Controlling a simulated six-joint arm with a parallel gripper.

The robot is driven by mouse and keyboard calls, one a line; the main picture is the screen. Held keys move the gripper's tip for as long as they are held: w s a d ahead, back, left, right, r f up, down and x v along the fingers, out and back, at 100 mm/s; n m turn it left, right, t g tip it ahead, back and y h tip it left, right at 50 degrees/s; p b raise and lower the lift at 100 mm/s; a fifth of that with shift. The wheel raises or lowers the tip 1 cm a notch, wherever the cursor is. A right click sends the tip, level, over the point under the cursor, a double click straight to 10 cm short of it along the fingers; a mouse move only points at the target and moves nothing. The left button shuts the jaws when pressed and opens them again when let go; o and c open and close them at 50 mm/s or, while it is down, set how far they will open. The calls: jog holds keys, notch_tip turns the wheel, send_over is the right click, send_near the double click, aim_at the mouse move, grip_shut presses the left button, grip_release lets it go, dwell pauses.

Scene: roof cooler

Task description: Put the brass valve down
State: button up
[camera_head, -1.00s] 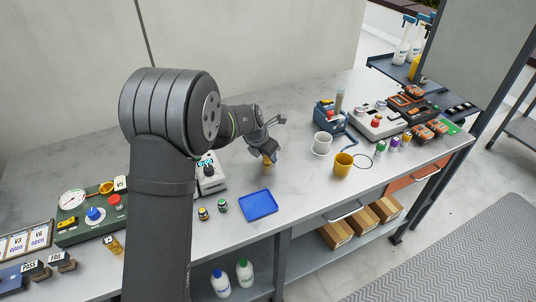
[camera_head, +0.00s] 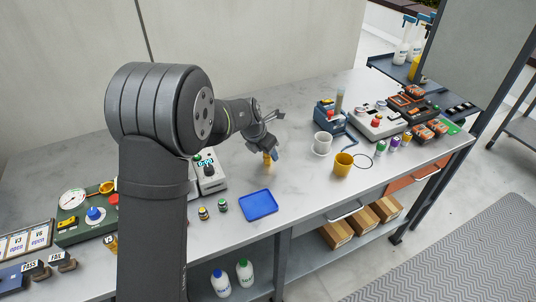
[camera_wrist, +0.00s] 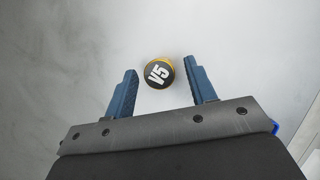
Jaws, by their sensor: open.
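The brass valve (camera_wrist: 159,74) stands on the bench between and just beyond my finger tips in the wrist view. Its dark round top reads V5, with a yellow rim. My gripper (camera_wrist: 163,84) is open, with a gap between each blue finger and the valve. In the head view the brass valve (camera_head: 267,163) stands upright on the bench at the tips of my gripper (camera_head: 268,155). A blue tray (camera_head: 258,205) lies in front of it, and the valve is outside the tray.
A yellow mug (camera_head: 343,164) and a white cup (camera_head: 322,143) stand to the right. Small bottles (camera_head: 204,214) and a grey meter (camera_head: 209,173) are to the left. The bench (camera_head: 300,190) is bare around the valve and right of the tray.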

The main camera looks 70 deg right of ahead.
jog(key=shift+o, duration=0.4)
jog(key=v, duration=0.9)
jog(key=shift+a+r, duration=0.2)
jog(key=shift+r, duration=0.1)
